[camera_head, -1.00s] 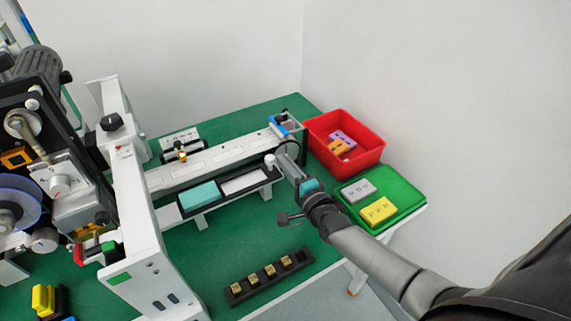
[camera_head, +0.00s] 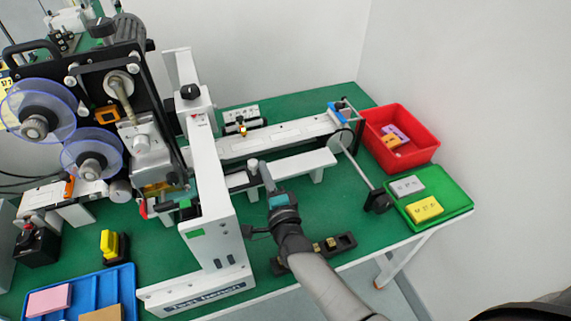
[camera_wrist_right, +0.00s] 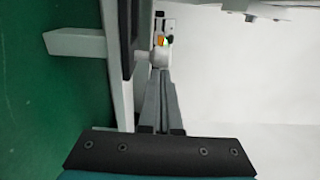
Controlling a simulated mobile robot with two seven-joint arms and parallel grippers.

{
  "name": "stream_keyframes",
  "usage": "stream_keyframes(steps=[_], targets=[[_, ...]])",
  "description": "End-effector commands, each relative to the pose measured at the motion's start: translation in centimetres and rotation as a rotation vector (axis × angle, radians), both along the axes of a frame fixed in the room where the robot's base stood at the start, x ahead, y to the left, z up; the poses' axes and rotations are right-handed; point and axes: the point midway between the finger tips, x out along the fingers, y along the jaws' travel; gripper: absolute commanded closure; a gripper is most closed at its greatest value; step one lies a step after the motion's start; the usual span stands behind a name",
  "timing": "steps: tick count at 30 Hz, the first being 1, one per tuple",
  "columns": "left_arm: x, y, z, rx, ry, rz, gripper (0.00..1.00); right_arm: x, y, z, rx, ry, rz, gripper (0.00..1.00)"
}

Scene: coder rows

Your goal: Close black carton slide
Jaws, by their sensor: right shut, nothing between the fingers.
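The black carton slide (camera_head: 238,181) shows only as a short dark end on the white rail (camera_head: 300,166), beside the machine's white upright. The rest of it is hidden behind the upright. A white round knob (camera_head: 252,165) stands at its visible end. My right gripper (camera_head: 264,168) is shut and empty, with its fingertips at the right side of the knob. In the right wrist view the shut fingers (camera_wrist_right: 159,100) point at the knob (camera_wrist_right: 159,57), seemingly touching it, and the dark slide edge (camera_wrist_right: 127,40) runs alongside. My left gripper is not in view.
The white machine upright (camera_head: 212,190) stands close left of my gripper. A black block holder (camera_head: 345,242) lies below my arm, partly hidden. A red bin (camera_head: 428,152) and a green tray (camera_head: 455,190) stand at right. The rail right of my gripper is bare.

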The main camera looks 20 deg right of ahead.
Motion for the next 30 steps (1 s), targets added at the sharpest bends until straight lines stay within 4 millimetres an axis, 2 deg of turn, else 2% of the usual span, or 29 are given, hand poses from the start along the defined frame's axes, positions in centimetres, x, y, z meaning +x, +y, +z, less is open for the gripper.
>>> stream_keyframes(steps=[3, 9, 30], targets=[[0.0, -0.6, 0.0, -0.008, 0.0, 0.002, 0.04, 0.0, 1.4, 0.0, 0.001, 0.0, 0.001, 1.0], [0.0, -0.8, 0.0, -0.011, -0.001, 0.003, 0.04, -0.1, 2.4, 0.0, -0.002, 0.001, 0.001, 1.0], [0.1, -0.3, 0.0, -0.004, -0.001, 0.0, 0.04, -0.1, 2.7, 0.0, 0.0, 0.002, 0.006, 1.0]])
